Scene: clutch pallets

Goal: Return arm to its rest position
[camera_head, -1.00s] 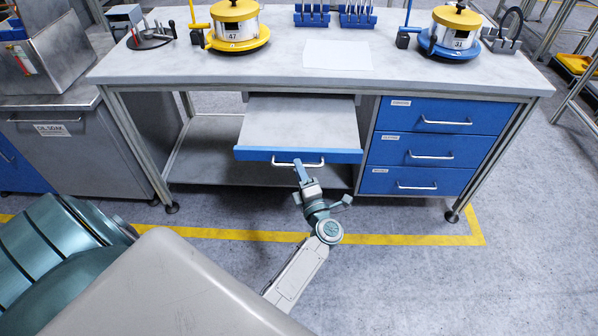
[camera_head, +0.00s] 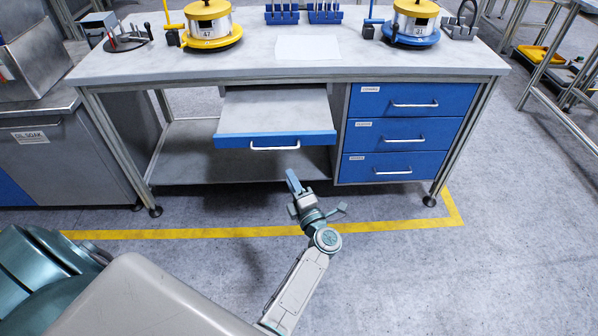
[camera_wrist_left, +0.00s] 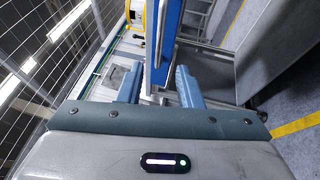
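My left gripper (camera_head: 293,183) is in front of and below the pulled-out drawer (camera_head: 276,139), apart from its white handle. In the left wrist view, the two blue fingers of the gripper (camera_wrist_left: 160,88) stand apart with nothing held between them. The blue drawer front (camera_wrist_left: 168,35) shows just beyond the fingers in that view. The drawer is open under the workbench (camera_head: 290,68), with its grey inside bare where visible. My right gripper is in neither view.
A closed blue drawer stack (camera_head: 408,134) stands right of the open drawer. A grey cabinet (camera_head: 70,160) is at left. Yellow and blue pallets with canisters stand on the bench. The floor (camera_head: 430,270) at front right is clear.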

